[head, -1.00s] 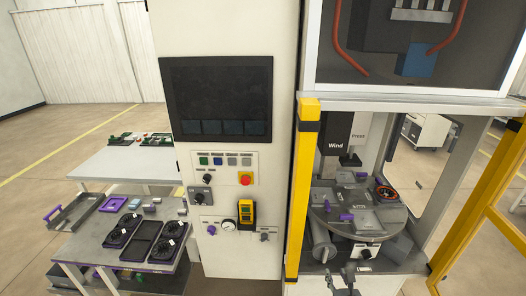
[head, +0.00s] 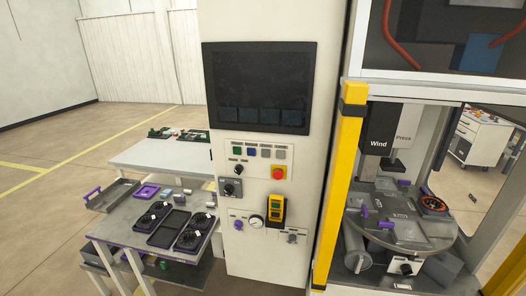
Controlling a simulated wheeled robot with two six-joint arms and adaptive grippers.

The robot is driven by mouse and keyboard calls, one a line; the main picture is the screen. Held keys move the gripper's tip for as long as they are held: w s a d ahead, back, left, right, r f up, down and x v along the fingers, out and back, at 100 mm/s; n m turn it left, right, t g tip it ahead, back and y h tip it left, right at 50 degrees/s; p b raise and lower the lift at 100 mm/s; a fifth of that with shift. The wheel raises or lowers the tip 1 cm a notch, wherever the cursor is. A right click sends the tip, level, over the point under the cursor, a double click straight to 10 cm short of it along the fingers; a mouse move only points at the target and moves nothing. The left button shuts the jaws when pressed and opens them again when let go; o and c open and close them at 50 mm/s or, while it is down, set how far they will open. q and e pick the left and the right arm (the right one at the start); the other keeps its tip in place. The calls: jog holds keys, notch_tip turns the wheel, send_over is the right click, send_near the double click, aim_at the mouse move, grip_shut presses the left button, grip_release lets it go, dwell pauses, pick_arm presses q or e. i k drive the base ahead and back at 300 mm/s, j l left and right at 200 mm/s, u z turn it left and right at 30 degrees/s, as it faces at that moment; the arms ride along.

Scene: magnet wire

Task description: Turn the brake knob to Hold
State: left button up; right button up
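The control panel on the white cabinet (head: 262,215) carries several knobs. A black knob (head: 238,170) sits under the row of buttons, and a black rotary knob on a grey plate (head: 229,188) is just below it. A purple knob (head: 238,225) is lower left, beside a round gauge (head: 256,221). Another black knob (head: 405,268) is on a white plate below the round table of the winding station. The labels are too small to read, so I cannot tell which is the brake knob or where it points. Neither of my grippers is in view.
A yellow post (head: 343,170) stands between the cabinet and the winding station's round table (head: 400,245). A red button (head: 278,172) and a yellow handheld device (head: 277,210) are on the panel. A table with black trays (head: 168,228) stands at left. Open floor lies far left.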

aim_at(407, 270)
jog(key=z, duration=1.4)
